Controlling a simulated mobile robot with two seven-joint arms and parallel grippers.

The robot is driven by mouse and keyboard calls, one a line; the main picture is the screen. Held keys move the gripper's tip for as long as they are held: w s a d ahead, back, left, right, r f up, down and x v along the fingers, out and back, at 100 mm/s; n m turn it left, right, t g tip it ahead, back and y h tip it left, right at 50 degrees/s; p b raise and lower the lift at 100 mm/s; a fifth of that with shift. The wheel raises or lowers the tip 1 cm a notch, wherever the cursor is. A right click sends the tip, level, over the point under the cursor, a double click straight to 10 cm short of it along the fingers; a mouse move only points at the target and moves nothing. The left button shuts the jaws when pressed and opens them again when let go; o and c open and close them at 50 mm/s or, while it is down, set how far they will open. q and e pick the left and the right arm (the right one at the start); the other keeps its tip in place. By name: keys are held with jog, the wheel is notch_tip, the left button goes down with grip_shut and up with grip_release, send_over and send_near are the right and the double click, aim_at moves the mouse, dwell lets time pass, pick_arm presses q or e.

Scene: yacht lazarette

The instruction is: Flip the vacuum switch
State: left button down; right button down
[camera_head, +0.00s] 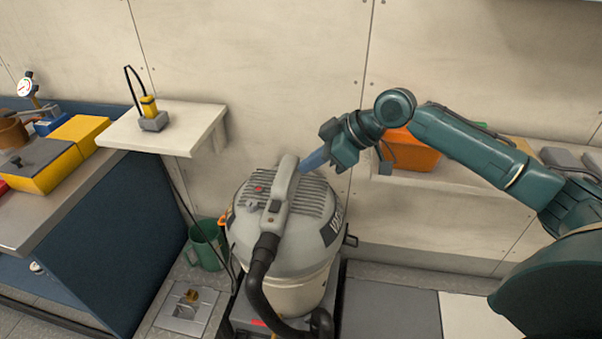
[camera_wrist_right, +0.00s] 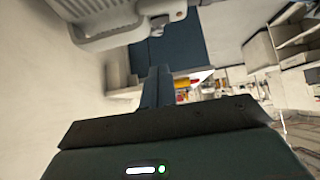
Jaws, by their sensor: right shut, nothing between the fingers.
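The vacuum (camera_head: 318,210) is a grey canister with a ribbed lid, a raised handle (camera_head: 284,185) and a black hose. A small dark switch-like part (camera_head: 274,206) sits on the handle side, and a small red spot (camera_head: 258,189) is on the lid left of it. I cannot tell which of these is the switch. My right gripper (camera_head: 305,165) is shut and empty, just right of the handle's top; contact with it is not clear. My left gripper is not in view.
A wall shelf (camera_head: 180,140) with a yellow device (camera_head: 150,108) is at the left. A workbench (camera_head: 60,190) with yellow boxes stands further left. An orange bin (camera_head: 412,152) sits on a ledge behind my right arm. A green mug (camera_head: 206,245) stands beside the vacuum.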

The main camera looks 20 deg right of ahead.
send_over(272, 201)
jog(key=s+d, duration=0.2)
notch_tip(272, 201, down, 6)
jog(key=shift+w+f+p, duration=0.1)
jog(key=shift+w+p, duration=0.05)
jog(key=shift+p, duration=0.15)
notch_tip(272, 201, down, 3)
jog(key=shift+d+r, duration=0.15)
jog(key=shift+r, duration=0.05)
jog(key=shift+f, duration=0.7)
